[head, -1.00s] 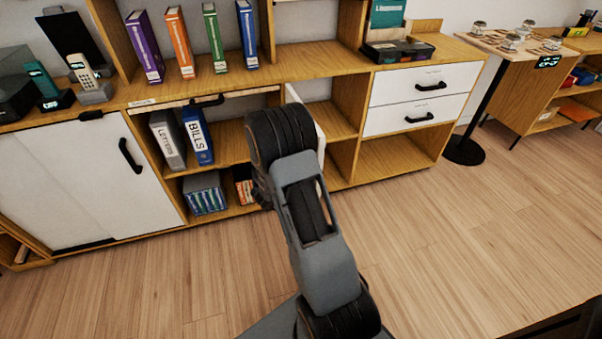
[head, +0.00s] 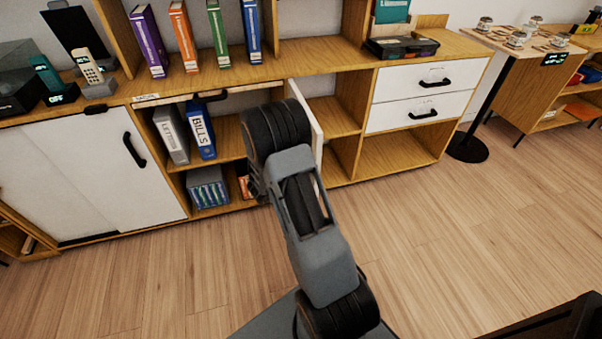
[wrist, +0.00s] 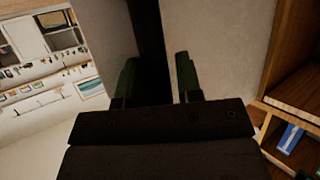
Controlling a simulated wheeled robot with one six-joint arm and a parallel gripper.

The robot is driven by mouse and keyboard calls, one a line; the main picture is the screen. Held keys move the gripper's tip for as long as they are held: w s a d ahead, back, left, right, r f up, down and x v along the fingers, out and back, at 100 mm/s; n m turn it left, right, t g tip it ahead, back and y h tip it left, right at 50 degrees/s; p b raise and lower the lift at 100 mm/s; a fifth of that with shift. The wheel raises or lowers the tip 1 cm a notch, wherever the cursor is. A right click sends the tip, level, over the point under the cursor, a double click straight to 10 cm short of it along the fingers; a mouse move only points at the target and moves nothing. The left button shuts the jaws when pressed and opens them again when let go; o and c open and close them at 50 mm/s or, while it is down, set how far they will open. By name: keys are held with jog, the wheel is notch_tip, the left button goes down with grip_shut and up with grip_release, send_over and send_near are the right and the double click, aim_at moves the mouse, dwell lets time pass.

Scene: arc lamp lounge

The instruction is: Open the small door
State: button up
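The small door is a white panel (head: 309,112) in the middle of the wooden cabinet. It stands swung out, with the open compartment visible to its right. My arm covers its lower left part in the head view, and its handle is hidden there. My gripper (wrist: 158,80) shows in the wrist view with two dark green fingers apart, one on each side of a dark upright strip. A pale panel (wrist: 220,45) lies close behind the fingers. I cannot tell whether the strip is a handle between the fingers or a shadow. My gripper itself is hidden in the head view.
Left of the door is an open bay with binders (head: 201,131). A white sliding door (head: 75,170) is further left, and two white drawers (head: 420,95) are to the right. A round-based stand (head: 467,147) is at the right. The wood floor in front is clear.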

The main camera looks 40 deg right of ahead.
jog(key=p+v, duration=0.3)
jog(key=v, duration=1)
jog(key=shift+a+r+p, duration=0.25)
jog(key=shift+a+p, duration=0.05)
jog(key=shift+p, duration=0.1)
jog(key=shift+s, duration=0.1)
